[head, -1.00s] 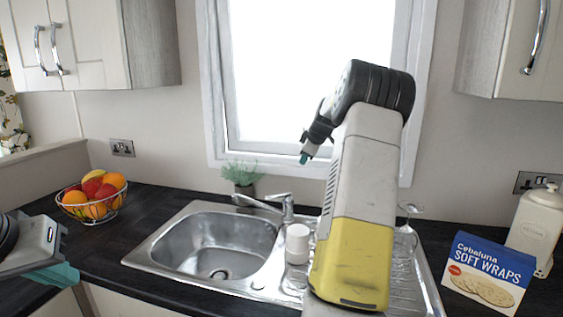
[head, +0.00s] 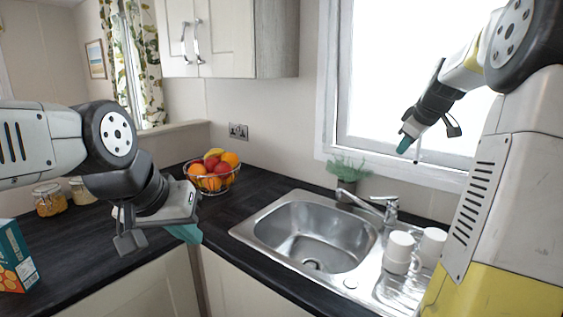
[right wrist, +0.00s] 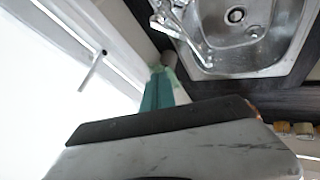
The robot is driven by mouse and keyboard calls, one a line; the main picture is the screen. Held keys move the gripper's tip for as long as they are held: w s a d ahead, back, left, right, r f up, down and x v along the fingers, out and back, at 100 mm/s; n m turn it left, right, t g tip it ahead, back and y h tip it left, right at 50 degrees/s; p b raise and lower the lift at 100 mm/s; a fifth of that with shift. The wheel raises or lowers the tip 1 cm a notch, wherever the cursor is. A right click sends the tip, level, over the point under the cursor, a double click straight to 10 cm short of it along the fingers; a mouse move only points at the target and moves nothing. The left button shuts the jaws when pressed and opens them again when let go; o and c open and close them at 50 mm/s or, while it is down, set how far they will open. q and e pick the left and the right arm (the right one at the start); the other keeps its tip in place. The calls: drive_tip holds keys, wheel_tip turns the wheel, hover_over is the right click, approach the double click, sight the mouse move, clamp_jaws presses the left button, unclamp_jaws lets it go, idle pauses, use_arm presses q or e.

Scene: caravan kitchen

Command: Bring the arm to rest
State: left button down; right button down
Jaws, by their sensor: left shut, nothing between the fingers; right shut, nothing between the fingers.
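My left gripper (head: 185,233) is in the head view, above the dark worktop's front edge at left, in front of the fruit bowl. Its teal fingertips are shut with nothing between them. My right gripper (head: 404,145) hangs in front of the window at upper right, high above the sink, with its teal tip pointing down. It is shut and holds nothing. Its teal fingers also show in the right wrist view (right wrist: 158,92). My right arm is folded upright at the right side of the head view and hides part of the drainer.
The steel sink (head: 318,232) has a tap (head: 388,208) behind it and white mugs (head: 400,243) on its drainer. A wire fruit bowl (head: 212,182), jars (head: 48,200) and a teal box (head: 14,258) stand on the worktop. A wall cupboard (head: 235,38) hangs above.

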drive_tip(key=s+a+r+m, duration=0.1)
drive_tip(key=s+a+m, duration=0.1)
drive_tip(key=s+a, duration=0.75)
drive_tip(key=s+a+f+m+y, duration=0.1)
drive_tip(key=s+a+f+m, duration=0.1)
drive_tip(key=s+a, duration=0.5)
drive_tip(key=s+a+f+m+g+y, duration=0.1)
drive_tip(key=s+a+f+m, duration=0.2)
drive_tip(key=s, duration=1)
drive_tip(key=a+f, duration=0.2)
drive_tip(key=a, duration=0.2)
drive_tip(key=shift+f, duration=0.15)
